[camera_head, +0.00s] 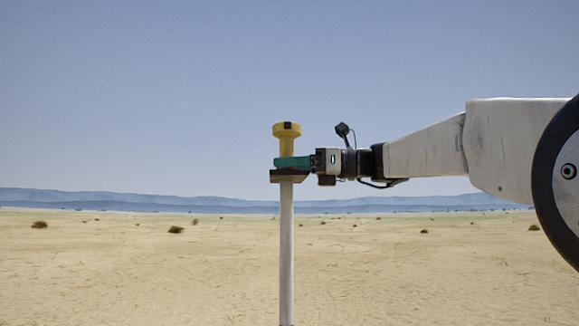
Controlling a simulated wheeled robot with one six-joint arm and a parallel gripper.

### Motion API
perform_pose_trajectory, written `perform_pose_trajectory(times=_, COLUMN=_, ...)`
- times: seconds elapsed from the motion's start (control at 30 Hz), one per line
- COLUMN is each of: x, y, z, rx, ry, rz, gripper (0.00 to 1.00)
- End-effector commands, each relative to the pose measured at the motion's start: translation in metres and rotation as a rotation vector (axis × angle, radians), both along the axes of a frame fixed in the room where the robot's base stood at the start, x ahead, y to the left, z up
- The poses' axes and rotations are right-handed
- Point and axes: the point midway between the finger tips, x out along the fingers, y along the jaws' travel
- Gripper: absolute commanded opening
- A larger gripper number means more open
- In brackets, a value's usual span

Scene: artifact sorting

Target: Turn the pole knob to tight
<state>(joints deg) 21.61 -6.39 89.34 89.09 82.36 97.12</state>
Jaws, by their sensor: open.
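A yellow knob (287,137) with a wide cap and a narrower stem stands upright on top of a pale pole (287,250). A small dark mark (288,126) shows on the cap's front. My gripper (291,163) reaches in from the right, level with the lower part of the knob's stem. Its teal finger crosses in front of the stem and hides that part. A dark plate-like piece lies just below the finger at the pole's top. My gripper is open; whether a finger touches the stem cannot be told.
Flat sandy desert with scattered small shrubs (176,229) spreads behind, with low blue hills far off. The air left of and above the knob is clear. My arm fills the right side.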

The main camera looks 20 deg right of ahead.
Motion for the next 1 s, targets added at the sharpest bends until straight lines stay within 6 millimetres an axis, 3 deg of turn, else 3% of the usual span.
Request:
perform_pose_trajectory(times=0.23, x=0.0005, y=0.001, z=-0.0001, rx=0.0, ry=0.0, rz=0.0, gripper=0.5)
perform_pose_trajectory(times=0.4, x=0.0005, y=0.0009, z=-0.0002, rx=-0.001, ry=0.0, rz=0.0, gripper=0.06)
perform_pose_trajectory(times=0.77, x=-0.0002, y=0.0013, z=0.0, rx=-0.001, ry=0.0, rz=-0.038, gripper=0.06)
perform_pose_trajectory(times=1.0, x=-0.0016, y=0.0021, z=0.0002, rx=-0.001, ry=0.0, rz=-0.176, gripper=0.06)
